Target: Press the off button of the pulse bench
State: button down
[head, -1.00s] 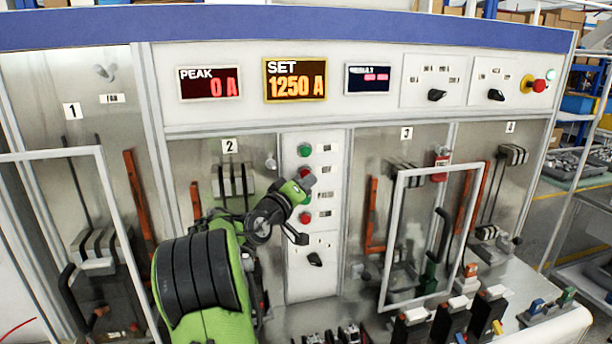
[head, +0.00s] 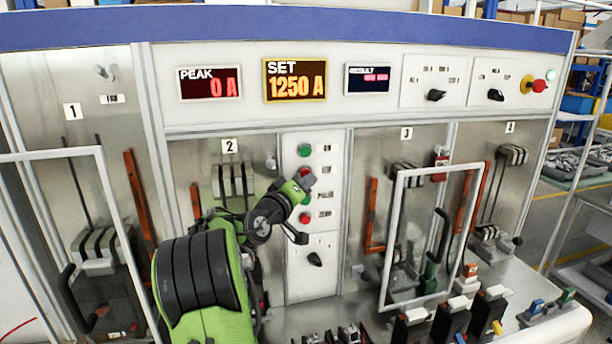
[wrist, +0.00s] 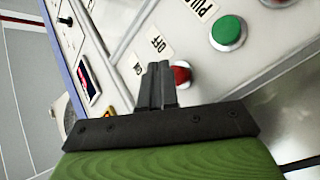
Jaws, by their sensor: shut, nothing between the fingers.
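The off button is the red button (wrist: 181,76) beside the "OFF" label (wrist: 158,44) in the wrist view. It also shows as a red button (head: 306,172) in the head view, second from the top of the centre button column, partly covered by my gripper. My gripper (wrist: 160,68) is shut and empty. Its fingertips are right beside the red button in the wrist view and hide part of its edge. I cannot tell whether they touch it. In the head view my gripper (head: 303,182) is at the button column.
A green button (head: 304,150) is above, with another green button (wrist: 228,32) near a "PU..." label and a red button (head: 305,217) below. A black rotary knob (head: 315,259) is lower. The SET display (head: 295,80) reads 1250 A. A white frame guard (head: 395,235) stands right.

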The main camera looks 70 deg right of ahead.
jog(key=shift+w+d, duration=0.2)
jog(key=shift+d, duration=0.05)
jog(key=shift+w+d+p, duration=0.25)
jog(key=shift+d+p, duration=0.05)
jog(key=shift+d, duration=0.1)
dwell(0.7)
jog(key=shift+a, duration=0.1)
jog(key=shift+s+a+b, duration=0.45)
jog(key=shift+a+b, duration=0.2)
jog(key=shift+b, duration=0.15)
jog(key=s+a+b, duration=0.1)
jog(key=a+b, duration=0.1)
jog(key=a, duration=0.1)
jog(key=s+a+b, duration=0.1)
jog(key=shift+s+a, duration=0.2)
jog(key=shift+s, duration=0.1)
dwell(0.8)
